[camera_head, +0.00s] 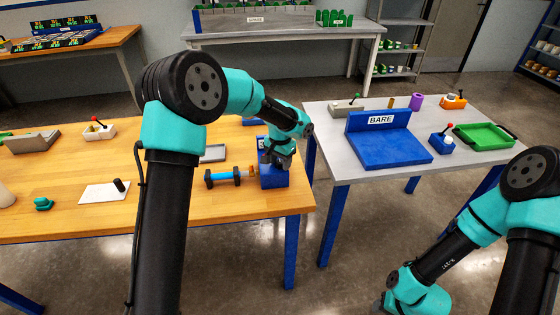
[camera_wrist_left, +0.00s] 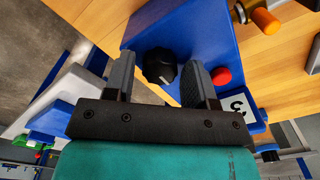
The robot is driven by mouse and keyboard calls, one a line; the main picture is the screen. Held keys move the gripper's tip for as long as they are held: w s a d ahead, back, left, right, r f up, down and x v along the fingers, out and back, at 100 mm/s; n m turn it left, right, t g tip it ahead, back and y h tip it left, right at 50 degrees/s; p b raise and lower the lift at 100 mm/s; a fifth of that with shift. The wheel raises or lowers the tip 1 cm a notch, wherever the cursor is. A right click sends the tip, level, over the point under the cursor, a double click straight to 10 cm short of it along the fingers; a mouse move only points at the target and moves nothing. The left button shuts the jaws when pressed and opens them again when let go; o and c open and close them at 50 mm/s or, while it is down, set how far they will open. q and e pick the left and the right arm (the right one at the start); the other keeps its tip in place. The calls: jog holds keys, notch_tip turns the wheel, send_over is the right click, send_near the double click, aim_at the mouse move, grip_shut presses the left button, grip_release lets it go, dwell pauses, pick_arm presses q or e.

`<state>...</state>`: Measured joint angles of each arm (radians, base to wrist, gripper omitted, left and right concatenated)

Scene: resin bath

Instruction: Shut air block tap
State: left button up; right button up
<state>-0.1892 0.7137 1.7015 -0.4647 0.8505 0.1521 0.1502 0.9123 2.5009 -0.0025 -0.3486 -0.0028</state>
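The air block is a blue block (camera_head: 273,178) at the right end of the wooden table in the head view. In the left wrist view, the blue block (camera_wrist_left: 205,35) carries a black knob (camera_wrist_left: 160,66), the tap, with a pale mark on it. A red button (camera_wrist_left: 221,76) and a tag with a 3 (camera_wrist_left: 238,104) are beside it. My left gripper (camera_head: 281,160) is over the block, pointing down. In the wrist view its fingers (camera_wrist_left: 160,80) stand apart on either side of the knob, with narrow gaps seeming to show. My right gripper is below the head view's bottom edge.
A blue-bodied cylinder (camera_head: 224,177) lies beside the block on the wooden table (camera_head: 150,207). The grey table (camera_head: 350,165) holds a blue stand labelled BARE (camera_head: 385,140) and a green tray (camera_head: 483,136). A floor gap separates the tables.

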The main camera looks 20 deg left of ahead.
pick_arm(q)
jog(key=c, duration=0.7)
jog(key=shift+c, duration=0.2)
jog(key=shift+m, duration=0.3)
jog(key=m, duration=0.8)
jog(key=shift+m, duration=0.4)
jog(key=m, duration=0.8)
jog(key=shift+m, duration=0.3)
